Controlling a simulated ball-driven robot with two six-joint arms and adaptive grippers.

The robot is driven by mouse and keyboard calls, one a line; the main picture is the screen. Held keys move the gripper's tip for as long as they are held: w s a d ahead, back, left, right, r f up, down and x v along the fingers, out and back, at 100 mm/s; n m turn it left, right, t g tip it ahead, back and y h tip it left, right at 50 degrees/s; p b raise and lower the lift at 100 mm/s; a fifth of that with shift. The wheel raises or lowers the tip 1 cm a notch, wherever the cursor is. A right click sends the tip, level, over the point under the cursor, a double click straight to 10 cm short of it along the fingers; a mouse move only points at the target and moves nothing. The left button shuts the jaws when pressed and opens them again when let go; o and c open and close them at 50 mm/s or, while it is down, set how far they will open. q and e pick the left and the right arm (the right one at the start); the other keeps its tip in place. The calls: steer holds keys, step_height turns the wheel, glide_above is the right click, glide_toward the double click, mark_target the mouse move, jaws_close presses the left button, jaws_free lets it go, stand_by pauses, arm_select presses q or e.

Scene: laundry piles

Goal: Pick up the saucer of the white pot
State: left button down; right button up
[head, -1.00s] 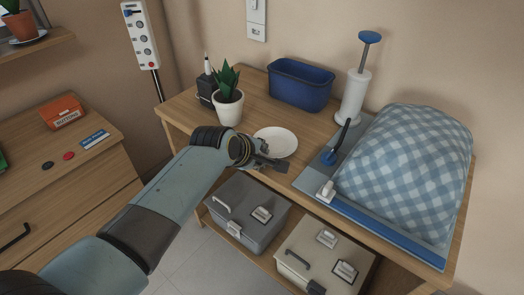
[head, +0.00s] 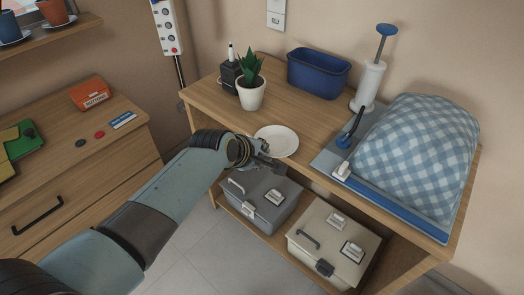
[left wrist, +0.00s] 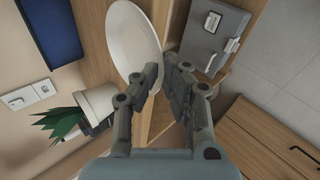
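The white saucer (head: 277,137) is at the table's front edge in the head view, in front of the white pot (head: 251,96), which holds a green plant. I cannot tell whether it still touches the tabletop. My left gripper (head: 270,164) is at its near rim. In the left wrist view the fingertips (left wrist: 164,72) are close together at the rim of the saucer (left wrist: 132,35), and they look shut on it. The exact contact is partly hidden by the fingers. The pot also shows in the left wrist view (left wrist: 99,104). My right gripper is not in view.
A blue bin (head: 318,77) and a white pump-like object (head: 368,84) stand behind. A checked cloth bundle (head: 415,145) fills the table's right. A grey case (head: 262,198) and a beige case (head: 330,243) sit on the shelf below. A drawer unit (head: 85,175) stands left.

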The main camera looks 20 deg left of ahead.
arm_select(q)
steer(key=c, duration=1.4)
jaws_free()
steer(key=v, duration=1.2)
